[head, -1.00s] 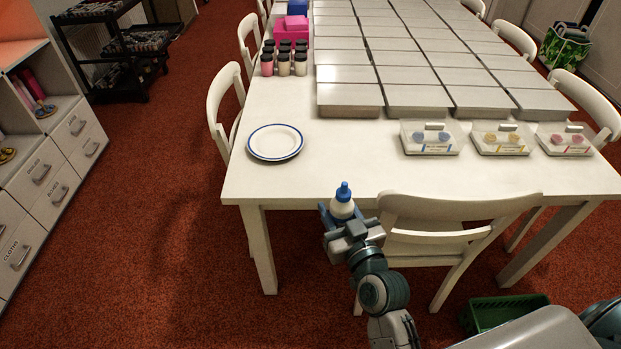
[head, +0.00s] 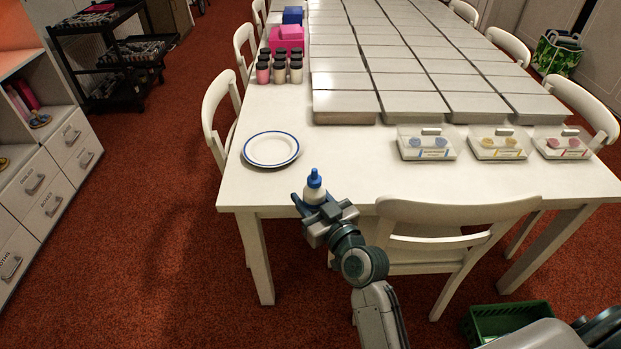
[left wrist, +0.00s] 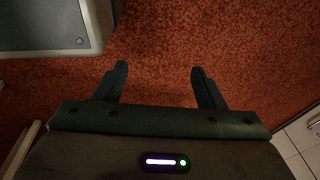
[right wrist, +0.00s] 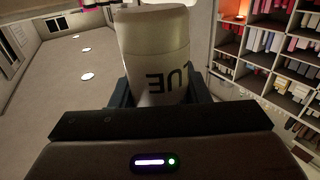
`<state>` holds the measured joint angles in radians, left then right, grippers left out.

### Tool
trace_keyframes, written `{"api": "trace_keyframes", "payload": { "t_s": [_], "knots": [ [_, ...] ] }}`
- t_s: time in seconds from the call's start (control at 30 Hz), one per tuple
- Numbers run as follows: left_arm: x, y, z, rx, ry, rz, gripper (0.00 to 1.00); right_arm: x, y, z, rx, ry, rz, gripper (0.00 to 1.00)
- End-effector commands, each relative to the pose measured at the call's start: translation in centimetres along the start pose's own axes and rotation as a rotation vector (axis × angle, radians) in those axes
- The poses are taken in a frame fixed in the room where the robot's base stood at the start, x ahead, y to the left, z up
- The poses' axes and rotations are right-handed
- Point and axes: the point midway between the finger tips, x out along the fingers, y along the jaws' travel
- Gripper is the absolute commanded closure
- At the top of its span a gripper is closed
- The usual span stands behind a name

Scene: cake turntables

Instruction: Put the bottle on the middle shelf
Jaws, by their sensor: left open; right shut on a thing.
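The bottle (head: 314,182) is small and white with a blue pointed cap. My right gripper (head: 318,206) is shut on it and holds it upright in front of the near table edge, left of a chair. In the right wrist view the bottle (right wrist: 154,50) stands between the fingers, with the dark letters "UE" upside down on its side. My left gripper (left wrist: 158,85) is open and empty above the red carpet in the left wrist view. A black cart (head: 105,60) with stacked shelves stands at the far left. I cannot tell which shelf is meant.
A long white table (head: 350,170) bears a blue-rimmed plate (head: 271,161), several jars and clear boxes. A white chair (head: 450,212) stands at its near side. A shelf unit with drawers (head: 45,190) is at left. Open carpet lies between it and the table.

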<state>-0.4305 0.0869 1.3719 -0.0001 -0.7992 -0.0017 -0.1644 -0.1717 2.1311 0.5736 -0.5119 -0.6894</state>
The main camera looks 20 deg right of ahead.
Motion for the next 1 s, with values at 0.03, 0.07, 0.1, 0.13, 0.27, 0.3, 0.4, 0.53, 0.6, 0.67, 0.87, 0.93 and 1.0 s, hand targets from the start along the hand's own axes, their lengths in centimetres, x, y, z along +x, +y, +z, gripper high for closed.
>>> {"api": "trace_keyframes", "payload": {
  "t_s": [0.03, 0.07, 0.1, 0.13, 0.27, 0.3, 0.4, 0.53, 0.6, 0.67, 0.87, 0.93, 1.0],
  "knots": [
    [0.2, 0.0, 0.4, -0.001, -0.003, 0.000, 0.36, 1.4, 0.8, -0.2, -0.007, 0.001, -0.002, 0.88],
    [0.4, 0.0, 0.6, -0.001, -0.003, 0.000, 0.36, 2.1, 1.2, -0.2, -0.006, 0.002, -0.001, 0.88],
    [0.7, 0.0, 0.8, -0.001, -0.003, 0.000, 0.36, 3.0, 1.8, 0.0, -0.006, 0.002, 0.000, 0.88],
    [0.8, 0.0, 0.9, -0.001, -0.003, 0.000, 0.36, 3.8, 2.1, 0.1, -0.006, 0.002, -0.001, 0.88],
    [0.8, 0.0, 0.8, -0.001, -0.001, 0.000, 0.36, 6.6, 3.8, 0.6, -0.003, 0.002, 0.001, 0.88],
    [0.7, 0.0, 0.6, -0.001, 0.000, 0.000, 0.36, 7.3, 4.2, 0.7, -0.002, 0.002, 0.001, 0.88],
    [0.3, 0.0, 0.1, -0.001, 0.002, 0.000, 0.36, 8.7, 5.0, 0.9, -0.001, 0.002, 0.000, 0.88],
    [-0.2, 0.0, -0.3, 0.000, 0.005, 0.000, 0.36, 9.5, 5.5, 1.1, 0.000, 0.001, 0.000, 0.88],
    [-0.3, 0.0, -0.4, 0.000, 0.003, 0.000, 0.36, 10.0, 5.7, 1.0, 0.000, 0.002, 0.000, 0.88],
    [-0.7, 0.1, -0.7, 0.001, 0.006, 0.000, 0.36, 10.6, 6.1, 1.1, -0.001, 0.002, 0.000, 0.88],
    [-3.4, 0.2, -2.9, 0.004, 0.017, 0.000, 0.36, 11.1, 6.3, 2.9, 0.001, 0.001, 0.001, 0.88],
    [-4.7, 0.2, -3.6, 0.005, 0.020, 0.000, 0.36, 11.1, 6.3, 3.4, 0.001, 0.001, 0.001, 0.88],
    [-5.7, 0.2, -4.4, 0.007, 0.031, -0.001, 0.36, 11.1, 6.3, 3.9, 0.001, 0.001, 0.001, 0.88]
  ]
}}
